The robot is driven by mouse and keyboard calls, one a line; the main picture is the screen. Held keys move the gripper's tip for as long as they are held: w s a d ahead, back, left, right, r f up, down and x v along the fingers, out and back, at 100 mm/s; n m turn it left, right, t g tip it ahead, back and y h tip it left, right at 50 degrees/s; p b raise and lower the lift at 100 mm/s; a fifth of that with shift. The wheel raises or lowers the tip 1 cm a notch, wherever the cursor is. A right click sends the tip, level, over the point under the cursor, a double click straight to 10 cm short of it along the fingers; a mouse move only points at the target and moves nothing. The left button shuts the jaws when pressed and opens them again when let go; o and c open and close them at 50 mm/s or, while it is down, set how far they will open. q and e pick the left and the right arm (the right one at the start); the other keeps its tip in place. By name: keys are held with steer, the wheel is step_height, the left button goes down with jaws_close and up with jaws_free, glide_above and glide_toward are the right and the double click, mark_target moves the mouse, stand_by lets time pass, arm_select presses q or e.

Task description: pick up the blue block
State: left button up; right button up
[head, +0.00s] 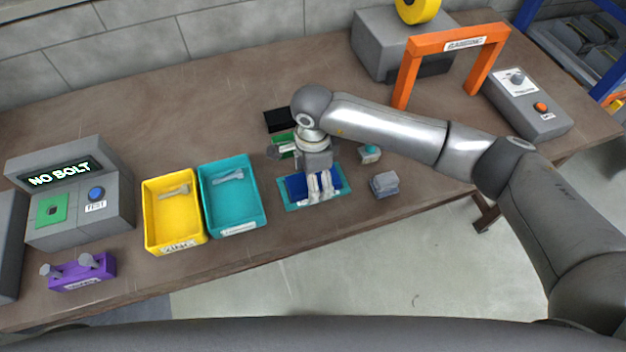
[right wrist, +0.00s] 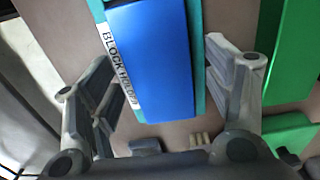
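The blue block (right wrist: 152,60) lies on a teal holder (right wrist: 196,40) labelled as a block holder. In the head view the blue block (head: 296,188) is partly hidden by my right gripper (head: 320,186), which points down over the teal holder (head: 290,206). In the right wrist view my right gripper (right wrist: 160,70) is open, with one finger on either side of the block and a narrow gap at the right finger. I cannot tell whether the left finger touches. My left gripper is not in view.
A teal bin (head: 262,222) and a yellow bin (head: 148,215), each holding a bolt, stand left of the holder. A grey part (head: 384,185) and a small teal-topped item (head: 369,153) sit right of it. An orange arch (head: 408,70) stands behind.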

steer(key=c, duration=1.5)
steer(key=shift+r, duration=0.1)
steer(key=shift+r, duration=0.1)
